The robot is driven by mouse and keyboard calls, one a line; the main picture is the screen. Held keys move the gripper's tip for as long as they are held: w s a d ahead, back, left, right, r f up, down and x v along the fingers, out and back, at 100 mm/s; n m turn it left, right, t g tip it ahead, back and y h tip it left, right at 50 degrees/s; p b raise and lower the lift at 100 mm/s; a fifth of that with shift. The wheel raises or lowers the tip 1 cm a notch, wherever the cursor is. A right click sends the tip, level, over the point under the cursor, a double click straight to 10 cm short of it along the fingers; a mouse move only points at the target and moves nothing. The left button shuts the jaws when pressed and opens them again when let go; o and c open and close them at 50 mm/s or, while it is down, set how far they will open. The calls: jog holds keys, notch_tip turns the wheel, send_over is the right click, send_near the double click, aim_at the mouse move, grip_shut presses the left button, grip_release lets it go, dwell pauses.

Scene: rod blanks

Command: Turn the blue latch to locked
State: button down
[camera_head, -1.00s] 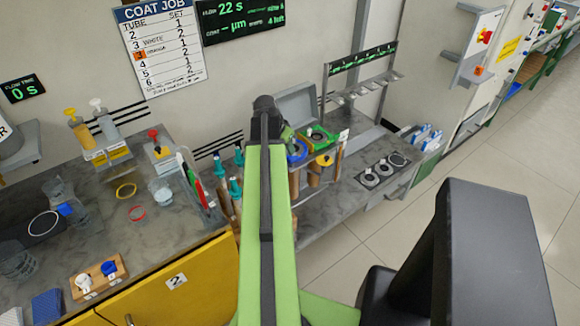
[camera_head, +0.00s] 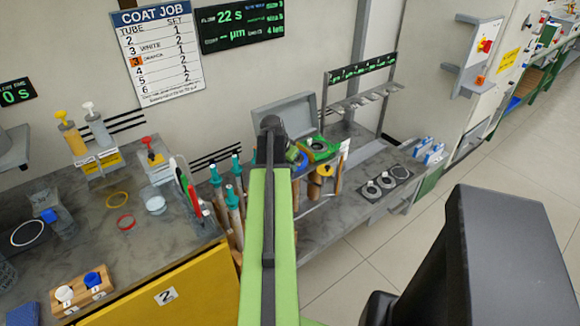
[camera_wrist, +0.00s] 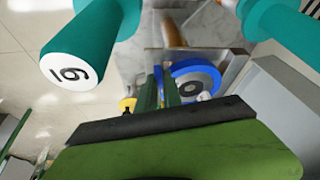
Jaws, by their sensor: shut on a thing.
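A blue round part (camera_wrist: 195,80) with a dark centre, which I take for the blue latch, shows in the wrist view just beyond my gripper (camera_wrist: 167,94). Narrow green fingers reach to its left side, where a thin blue piece stands. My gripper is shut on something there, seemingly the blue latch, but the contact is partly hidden. In the head view, the blue latch (camera_head: 299,160) shows only partly, at the right of my arm's far end, beside a green block. My gripper is hidden behind my arm there. I cannot read the latch's position.
Rods with teal handles (camera_head: 233,197) stand left of my arm; in the wrist view, one teal handle (camera_wrist: 92,38) with a numbered white end is close. A grey open lid (camera_head: 285,112) stands behind the latch. A grey plate with round sockets (camera_head: 384,182) lies to the right.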

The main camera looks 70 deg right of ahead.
dwell(0.4)
jog(key=shift+s+a+n+t, duration=0.1)
jog(key=shift+n+t, duration=0.3)
jog(key=shift+n, duration=0.7)
jog(key=shift+s+n+t, duration=0.1)
jog(key=shift+n+t, duration=0.8)
jog(key=shift+n, duration=1.6)
jog(key=c, duration=1.5)
grip_release()
